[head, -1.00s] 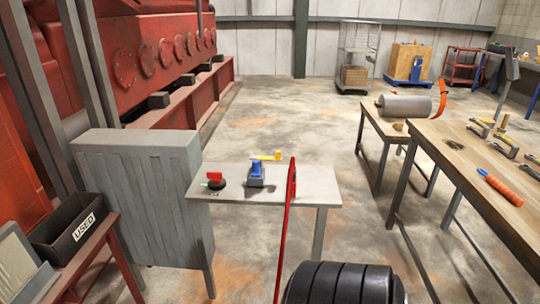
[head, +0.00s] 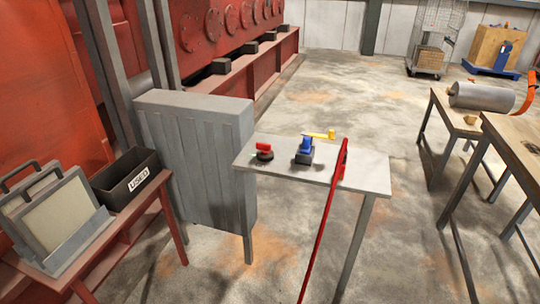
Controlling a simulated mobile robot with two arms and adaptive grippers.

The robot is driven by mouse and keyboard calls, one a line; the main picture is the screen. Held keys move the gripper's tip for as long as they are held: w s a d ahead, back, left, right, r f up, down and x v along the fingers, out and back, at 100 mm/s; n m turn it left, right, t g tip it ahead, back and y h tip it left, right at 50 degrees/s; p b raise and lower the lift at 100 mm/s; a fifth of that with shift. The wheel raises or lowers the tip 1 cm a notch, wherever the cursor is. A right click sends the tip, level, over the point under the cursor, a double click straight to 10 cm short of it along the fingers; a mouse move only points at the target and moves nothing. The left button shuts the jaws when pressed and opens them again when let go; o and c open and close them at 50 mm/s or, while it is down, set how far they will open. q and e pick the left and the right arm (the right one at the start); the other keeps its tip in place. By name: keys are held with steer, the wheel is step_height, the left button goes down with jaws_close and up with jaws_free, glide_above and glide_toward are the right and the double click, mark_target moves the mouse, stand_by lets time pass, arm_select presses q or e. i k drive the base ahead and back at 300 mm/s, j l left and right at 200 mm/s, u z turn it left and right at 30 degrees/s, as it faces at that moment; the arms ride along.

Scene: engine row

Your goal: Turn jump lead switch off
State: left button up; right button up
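A small red-handled switch on a round black base (head: 263,151) stands near the left end of a small light-grey table (head: 365,172). It looks like the jump lead switch, but I read no label on it. Its red handle sits on top, and its exact setting is too small to tell. A blue-topped device with a grey body (head: 305,150) stands just right of it, with a yellow piece (head: 319,135) behind. Neither of my grippers is in view.
A grey ribbed cabinet (head: 200,160) adjoins the table's left side. A long red bar (head: 326,215) slants from the table's front edge to the floor. A red stand with a black "USED" bin (head: 127,178) is at left. Open floor (head: 400,225) lies right of the table.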

mark_target(266, 147)
steer(key=i+l, duration=0.75)
steer(key=l, duration=0.2)
steer(key=j+u, duration=0.05)
